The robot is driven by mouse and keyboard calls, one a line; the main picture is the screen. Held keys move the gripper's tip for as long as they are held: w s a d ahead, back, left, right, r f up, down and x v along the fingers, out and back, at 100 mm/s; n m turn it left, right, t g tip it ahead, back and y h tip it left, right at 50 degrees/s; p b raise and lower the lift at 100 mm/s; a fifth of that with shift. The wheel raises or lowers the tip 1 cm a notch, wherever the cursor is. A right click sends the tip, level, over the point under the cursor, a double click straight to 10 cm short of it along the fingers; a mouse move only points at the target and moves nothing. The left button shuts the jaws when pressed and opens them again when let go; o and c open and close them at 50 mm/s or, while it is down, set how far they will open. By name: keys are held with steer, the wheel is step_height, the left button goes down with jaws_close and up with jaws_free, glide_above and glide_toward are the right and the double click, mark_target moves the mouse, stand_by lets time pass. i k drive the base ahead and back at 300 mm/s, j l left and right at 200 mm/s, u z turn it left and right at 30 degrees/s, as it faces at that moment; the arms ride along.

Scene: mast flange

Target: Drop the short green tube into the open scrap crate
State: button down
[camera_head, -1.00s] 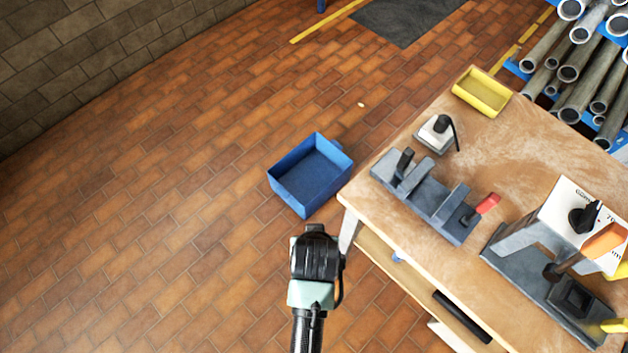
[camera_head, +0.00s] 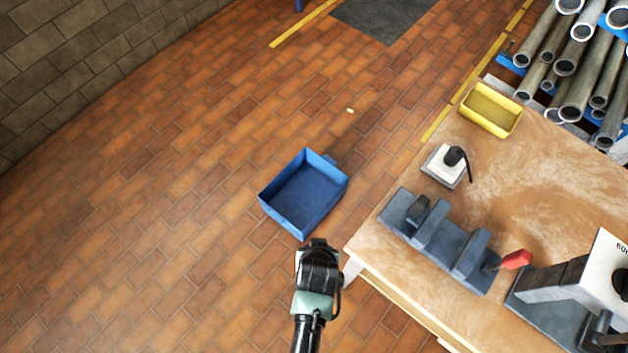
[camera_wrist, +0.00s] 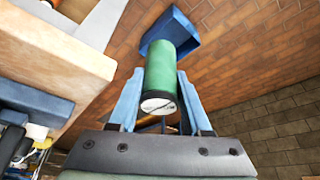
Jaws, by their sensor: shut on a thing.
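The short green tube (camera_wrist: 161,77) is held between the blue fingers of my gripper (camera_wrist: 158,95) in the wrist view, its pale round end facing the camera. The open blue scrap crate (camera_wrist: 176,22) shows beyond the tube's far end, partly hidden by it. In the head view the crate (camera_head: 272,212) stands on the floor left of the workbench and looks empty. My gripper (camera_head: 319,248) shows just below the crate's near corner in that picture. The tube cannot be made out in the head view.
The wooden workbench (camera_head: 560,165) is at the right, its corner close to my gripper. It carries a grey fixture with a red handle (camera_head: 516,259), a small white device (camera_head: 440,170) and a yellow tray (camera_head: 486,122). Steel pipes (camera_head: 598,85) lie on a rack behind. The left floor is clear.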

mark_target(311, 213)
steer(key=i+j+z, duration=0.3)
steer(key=i+j, duration=0.3)
steer(key=i+j+z, duration=0.35)
steer(key=i+j, duration=0.4)
steer(key=j, duration=0.1)
